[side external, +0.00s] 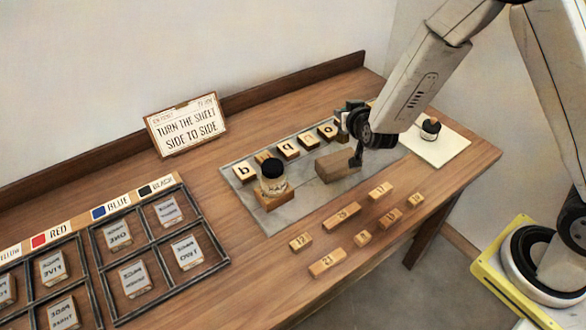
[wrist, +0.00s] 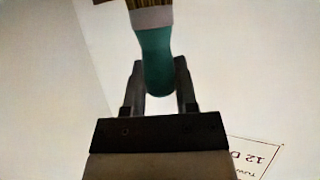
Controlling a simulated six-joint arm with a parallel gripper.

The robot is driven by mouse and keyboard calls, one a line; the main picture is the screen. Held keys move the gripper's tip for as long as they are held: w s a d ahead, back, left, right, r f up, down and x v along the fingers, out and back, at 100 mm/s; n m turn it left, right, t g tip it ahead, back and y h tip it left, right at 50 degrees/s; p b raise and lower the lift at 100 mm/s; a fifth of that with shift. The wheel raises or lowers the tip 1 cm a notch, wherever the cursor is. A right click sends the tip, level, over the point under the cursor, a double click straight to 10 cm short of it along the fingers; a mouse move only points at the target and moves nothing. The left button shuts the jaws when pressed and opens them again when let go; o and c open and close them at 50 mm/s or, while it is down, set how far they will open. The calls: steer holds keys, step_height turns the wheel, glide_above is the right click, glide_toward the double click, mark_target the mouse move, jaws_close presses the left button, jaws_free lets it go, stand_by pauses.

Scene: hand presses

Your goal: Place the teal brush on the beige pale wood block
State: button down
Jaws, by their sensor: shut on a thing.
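The teal brush (wrist: 154,55) is between the two fingers of my gripper (wrist: 160,82) in the wrist view. Its teal handle sits in the jaws, and its pale ferrule and brown bristles reach to the top edge. In the side view my gripper (side external: 355,130) is over the back right of the grey mat, and I cannot make out the brush there. A plain wood block (side external: 336,168) lies on the mat just below and left of my gripper; it looks mid-brown here. Whether gripper and block touch is unclear.
A dark-capped jar (side external: 273,177) stands on another wood block (side external: 271,201) at the mat's left. Lettered blocks (side external: 288,148) line the mat's back edge. Several numbered blocks (side external: 341,215) lie in front. A dark bottle (side external: 430,129) stands right, and a sign (side external: 186,124) behind.

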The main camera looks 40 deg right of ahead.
mark_target(345, 136)
steer(key=shift+f, duration=1.5)
steer(key=shift+f, duration=1.8)
steer(key=shift+f, duration=0.1)
steer(key=shift+c, duration=2)
jaws_free()
steer(key=v, duration=1.2)
steer(key=shift+a, duration=0.15)
